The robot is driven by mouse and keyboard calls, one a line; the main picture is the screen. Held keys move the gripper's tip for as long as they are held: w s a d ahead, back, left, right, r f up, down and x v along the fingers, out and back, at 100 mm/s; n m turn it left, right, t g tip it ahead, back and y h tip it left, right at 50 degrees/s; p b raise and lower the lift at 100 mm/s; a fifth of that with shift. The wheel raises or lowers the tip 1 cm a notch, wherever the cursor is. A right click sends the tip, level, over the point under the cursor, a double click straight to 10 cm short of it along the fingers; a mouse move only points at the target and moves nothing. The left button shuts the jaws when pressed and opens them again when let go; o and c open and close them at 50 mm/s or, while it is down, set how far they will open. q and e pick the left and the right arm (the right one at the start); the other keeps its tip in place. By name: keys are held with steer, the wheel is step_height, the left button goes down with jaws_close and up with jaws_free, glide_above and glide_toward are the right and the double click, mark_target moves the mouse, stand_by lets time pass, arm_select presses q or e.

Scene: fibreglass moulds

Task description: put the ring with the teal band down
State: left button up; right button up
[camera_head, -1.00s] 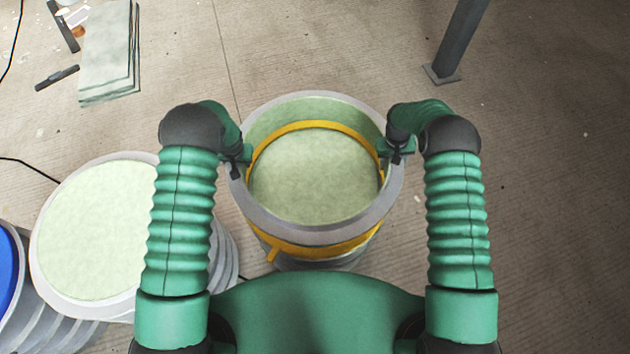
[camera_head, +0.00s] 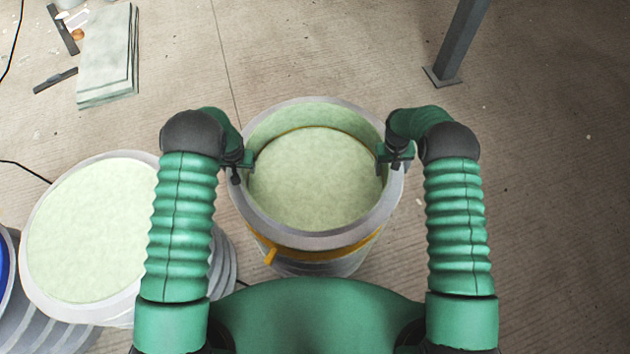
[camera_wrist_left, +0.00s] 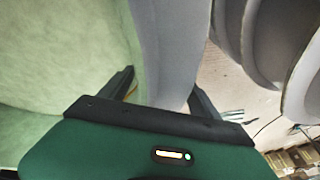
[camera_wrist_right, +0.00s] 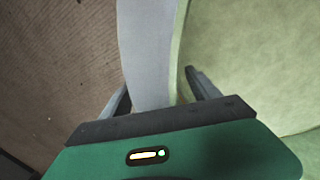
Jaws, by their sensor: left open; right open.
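A grey ring (camera_head: 236,196) with a pale green inside stands in front of me in the head view, at the top of a stack. I see no teal band on it; a yellow band (camera_head: 325,252) with a small tab shows just below its front rim. A thin orange line runs inside along its far wall. My left gripper (camera_head: 235,168) is open at its left rim, with fingers either side of the wall, as the left wrist view shows (camera_wrist_left: 163,88). My right gripper (camera_head: 396,160) is open the same way at its right rim, also in the right wrist view (camera_wrist_right: 158,92).
Another pale-topped round mould (camera_head: 90,235) stands close on the left, with a blue-topped one (camera_head: 4,270) partly cut off beyond it. Flat sheets (camera_head: 108,50) and dark bars lie at the upper left. A grey post (camera_head: 460,40) stands at the upper right. The right floor is clear.

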arm_select(q)
steer(key=v, duration=1.2)
arm_select(e)
steer(key=shift+d, duration=0.1)
steer(key=r, duration=0.4)
steer(key=a+r, duration=0.1)
steer(key=r, duration=0.7)
steer(key=shift+a, duration=0.2)
